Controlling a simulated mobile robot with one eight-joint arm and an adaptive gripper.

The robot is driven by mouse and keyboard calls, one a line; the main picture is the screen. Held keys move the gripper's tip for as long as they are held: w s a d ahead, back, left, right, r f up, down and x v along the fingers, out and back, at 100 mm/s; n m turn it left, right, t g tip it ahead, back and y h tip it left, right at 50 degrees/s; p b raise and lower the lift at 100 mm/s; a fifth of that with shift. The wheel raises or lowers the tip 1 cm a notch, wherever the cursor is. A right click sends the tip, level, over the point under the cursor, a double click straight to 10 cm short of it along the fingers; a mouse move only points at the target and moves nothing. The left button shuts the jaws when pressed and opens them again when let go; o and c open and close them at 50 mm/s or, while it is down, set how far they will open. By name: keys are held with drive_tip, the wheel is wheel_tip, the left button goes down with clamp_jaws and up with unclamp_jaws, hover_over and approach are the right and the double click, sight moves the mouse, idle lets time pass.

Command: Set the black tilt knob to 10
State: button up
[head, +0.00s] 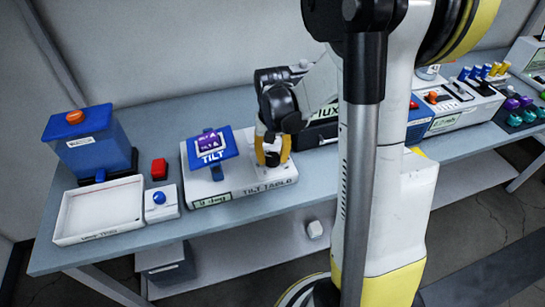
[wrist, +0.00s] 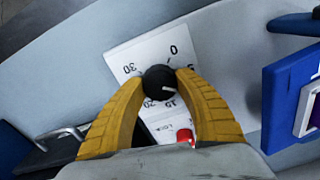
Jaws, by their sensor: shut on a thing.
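The black tilt knob (wrist: 155,80) sits on a white dial panel (wrist: 140,50) marked 0, 10, 20 and 30. Its short white pointer mark faces right and slightly down, toward the right finger; the scale there is partly covered. My gripper (wrist: 160,84) is shut on the knob, one yellow finger on each side. The base's small display (head: 212,201) seems to read 0 deg.
A red part (wrist: 185,135) beside a lock label is close to the right finger. A dark case (head: 318,132) stands behind right.

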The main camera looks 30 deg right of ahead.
sight(272, 157)
drive_tip(key=shift+m, duration=1.1)
drive_tip(key=o, duration=1.2)
drive_tip(key=shift+o, duration=0.2)
wheel_tip(272, 157, up, 12)
